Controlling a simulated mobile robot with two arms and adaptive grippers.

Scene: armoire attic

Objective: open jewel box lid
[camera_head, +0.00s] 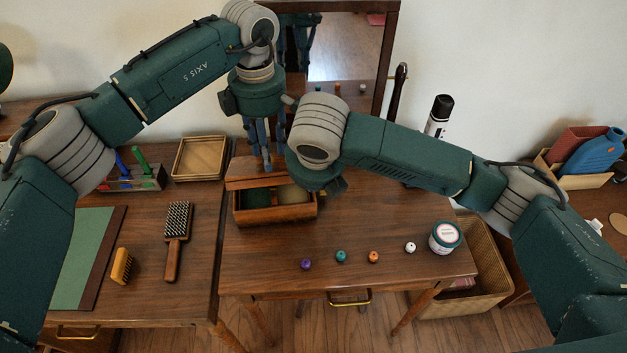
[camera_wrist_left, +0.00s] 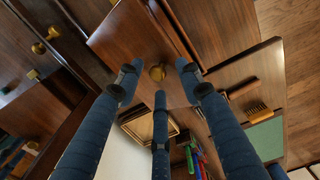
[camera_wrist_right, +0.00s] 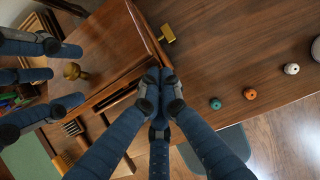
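The wooden jewel box (camera_head: 275,216) stands at the back left of the middle table. Its compartments show, so the lid (camera_head: 243,182) is raised at the rear; its exact angle is unclear. My left gripper (camera_head: 262,168) points down at the back of the box.
Purple (camera_head: 306,264), teal (camera_head: 341,256), orange (camera_head: 373,257) and white (camera_head: 410,247) balls and a round jar (camera_head: 445,237) stand toward the table's front right. A mirror (camera_head: 345,50) rises behind. A hairbrush (camera_head: 176,235) and tray (camera_head: 200,158) are on the left desk.

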